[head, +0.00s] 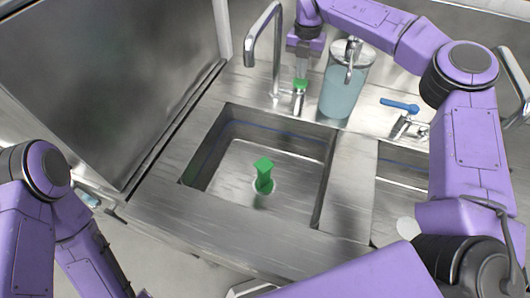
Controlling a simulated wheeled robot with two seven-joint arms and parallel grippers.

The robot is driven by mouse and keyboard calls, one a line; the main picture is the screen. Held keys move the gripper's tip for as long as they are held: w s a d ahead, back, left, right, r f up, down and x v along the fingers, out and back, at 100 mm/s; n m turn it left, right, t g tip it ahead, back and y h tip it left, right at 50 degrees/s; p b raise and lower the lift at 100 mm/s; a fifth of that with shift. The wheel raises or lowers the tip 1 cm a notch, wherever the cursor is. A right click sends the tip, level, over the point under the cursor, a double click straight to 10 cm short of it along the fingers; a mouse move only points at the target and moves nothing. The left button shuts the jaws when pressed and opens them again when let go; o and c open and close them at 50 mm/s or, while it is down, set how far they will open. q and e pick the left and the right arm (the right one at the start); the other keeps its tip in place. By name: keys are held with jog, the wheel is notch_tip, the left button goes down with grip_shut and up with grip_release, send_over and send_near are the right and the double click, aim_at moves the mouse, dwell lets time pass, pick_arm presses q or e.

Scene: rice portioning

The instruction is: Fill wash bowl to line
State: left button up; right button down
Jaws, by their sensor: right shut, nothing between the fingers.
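The wash bowl is a steel sink (215,178) set in the counter, with a thin blue line (285,133) along its inner wall. A green plug (264,174) stands upright at the drain on its floor. I see no clear water surface in it. A curved steel tap (250,50) rises behind the sink, and I see no stream from it. Beside it is a short steel valve with a green top (300,86). My right gripper (301,77) is shut and empty, pointing down just over the green top; I cannot tell whether they touch. My left gripper is outside the view.
A clear container of bluish water (342,95) with a steel spout stands right of my right gripper. A blue-levered tap (400,105) sits further right, behind a second sink (398,185). A large steel panel (110,80) stands at left.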

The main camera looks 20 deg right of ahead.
aim_at(300, 82)
jog(key=shift+s+f+b, duration=0.1)
jog(key=shift+f+b, duration=1)
jog(key=shift+f, duration=0.4)
dwell(6.5)
